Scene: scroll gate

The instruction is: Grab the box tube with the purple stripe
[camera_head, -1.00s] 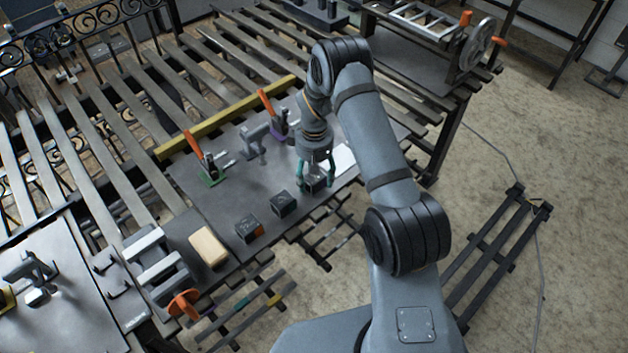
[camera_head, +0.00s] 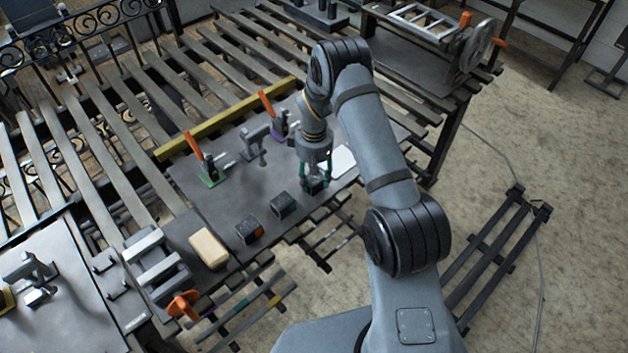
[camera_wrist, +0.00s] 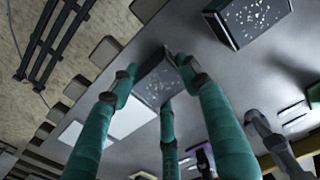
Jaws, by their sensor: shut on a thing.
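My gripper (camera_head: 316,180) is at the right end of the dark plate, with its teal fingers closed around a dark box tube (camera_wrist: 155,83). In the wrist view the fingers touch the tube's sides and its speckled face points at the camera. The fingers hide much of this tube in the head view, and I cannot make out a purple stripe on it. A second box tube (camera_head: 283,205) stands to its left, apart from the gripper. A third box tube (camera_head: 248,229) with an orange mark stands further left.
An orange-handled clamp with a green base (camera_head: 210,170) and another with a purple base (camera_head: 279,125) stand behind. A white sheet (camera_head: 340,160) lies close to my gripper. A tan block (camera_head: 208,247) lies at the left. The plate's middle is clear.

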